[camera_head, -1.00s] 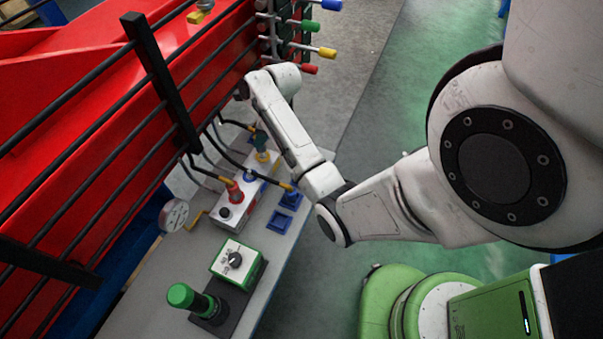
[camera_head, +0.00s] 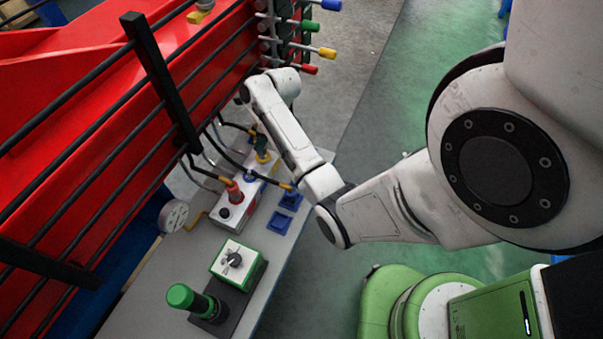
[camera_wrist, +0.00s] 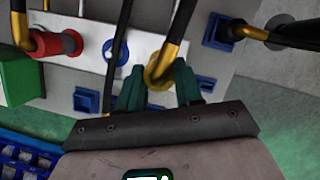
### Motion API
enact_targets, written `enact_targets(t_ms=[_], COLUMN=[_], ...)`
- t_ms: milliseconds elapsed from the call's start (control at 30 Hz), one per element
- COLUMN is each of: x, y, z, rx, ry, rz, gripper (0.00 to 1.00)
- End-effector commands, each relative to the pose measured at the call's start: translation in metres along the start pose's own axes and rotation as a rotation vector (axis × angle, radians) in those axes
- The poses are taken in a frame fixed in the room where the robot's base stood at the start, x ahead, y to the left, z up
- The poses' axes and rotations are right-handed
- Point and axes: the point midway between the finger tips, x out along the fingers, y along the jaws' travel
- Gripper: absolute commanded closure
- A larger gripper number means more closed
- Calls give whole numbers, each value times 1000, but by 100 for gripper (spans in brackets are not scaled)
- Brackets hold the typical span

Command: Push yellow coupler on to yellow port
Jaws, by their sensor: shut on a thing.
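My gripper (camera_wrist: 158,88) has two dark green fingers, shut on the yellow coupler (camera_wrist: 171,56), which has a bent gold-coloured tube and a black hose. The yellow port on the white block (camera_wrist: 90,22) is largely hidden behind the coupler and fingers; I cannot tell whether the coupler is fully seated. In the head view, yellow (camera_head: 262,157) shows at the far end of the block, just under my gripper, which is partly hidden by my arm.
A red coupler (camera_wrist: 62,43) and a blue port (camera_wrist: 114,53) are beside it on the block. Another hose end sits at a blue holder (camera_wrist: 219,32). A control box (camera_head: 234,260), green-topped post (camera_head: 181,296) and gauge (camera_head: 173,215) stand nearer. Black rails (camera_head: 160,80) border the left.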

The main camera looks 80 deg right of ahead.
Motion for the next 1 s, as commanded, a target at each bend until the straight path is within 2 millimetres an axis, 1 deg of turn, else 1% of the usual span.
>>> enact_targets(t_ms=[800,833,1000], x=[16,15,15], y=[0,0,0], z=[-6,-5,-5], rx=[0,0,0], ry=[1,0,0], rz=[0,0,0], gripper=[100,62,46])
